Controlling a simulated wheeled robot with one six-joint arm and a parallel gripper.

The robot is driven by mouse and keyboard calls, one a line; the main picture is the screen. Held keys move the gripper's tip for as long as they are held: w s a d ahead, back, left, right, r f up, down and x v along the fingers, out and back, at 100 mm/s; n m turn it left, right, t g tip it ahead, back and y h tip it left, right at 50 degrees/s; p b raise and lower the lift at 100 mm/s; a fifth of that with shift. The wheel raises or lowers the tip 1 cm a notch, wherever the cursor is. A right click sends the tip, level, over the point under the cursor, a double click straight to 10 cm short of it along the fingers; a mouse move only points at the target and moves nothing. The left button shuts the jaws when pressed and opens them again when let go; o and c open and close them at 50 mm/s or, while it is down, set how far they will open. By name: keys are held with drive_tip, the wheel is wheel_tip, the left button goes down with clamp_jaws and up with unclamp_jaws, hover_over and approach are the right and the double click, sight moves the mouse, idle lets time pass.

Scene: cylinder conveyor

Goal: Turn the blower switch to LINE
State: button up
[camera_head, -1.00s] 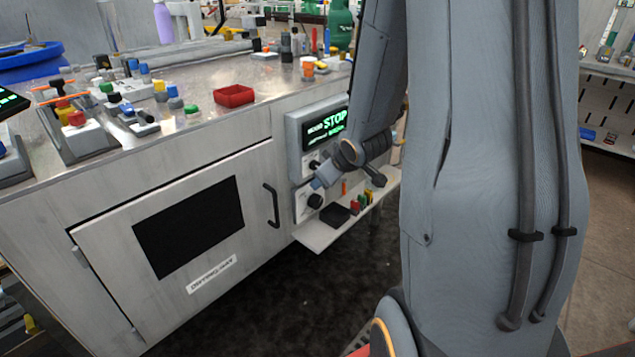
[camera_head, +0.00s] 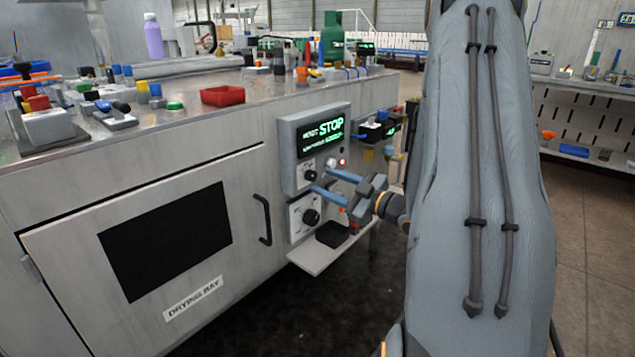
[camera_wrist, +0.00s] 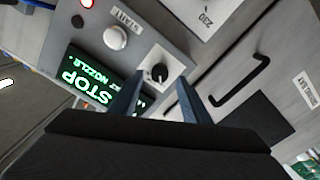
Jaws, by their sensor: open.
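A small black rotary knob (camera_head: 309,176) on a white plate sits low on the grey control panel (camera_head: 288,150); its label is not readable, so I cannot confirm it is the blower switch. In the wrist view the knob (camera_wrist: 158,73) has a pale pointer mark and appears between and just beyond my fingertips. My gripper (camera_head: 320,178) is open, its two blue fingers pointing at the panel around the knob's height. It also shows in the wrist view (camera_wrist: 160,82). No contact with the knob can be made out. The display (camera_head: 323,135) reads STOP in green.
A white START button (camera_wrist: 115,38) and a red light (camera_wrist: 87,3) are close to the knob. Below is a larger black dial (camera_head: 311,217) above a small shelf (camera_head: 318,258). A cabinet door handle (camera_head: 264,219) is to the left.

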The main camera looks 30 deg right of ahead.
sight(314, 178)
drive_tip(key=shift+x, duration=1.9)
drive_tip(key=c, duration=1)
drive_tip(key=shift+c, duration=0.2)
drive_tip(key=m+p, duration=0.4)
drive_tip(key=p, duration=0.1)
drive_tip(key=shift+s+a+r, duration=0.1)
drive_tip(key=shift+r, duration=0.05)
drive_tip(key=m+p, duration=0.4)
drive_tip(key=shift+m, duration=0.4)
drive_tip(key=shift+f+p, duration=0.2)
drive_tip(key=shift+p, duration=0.15)
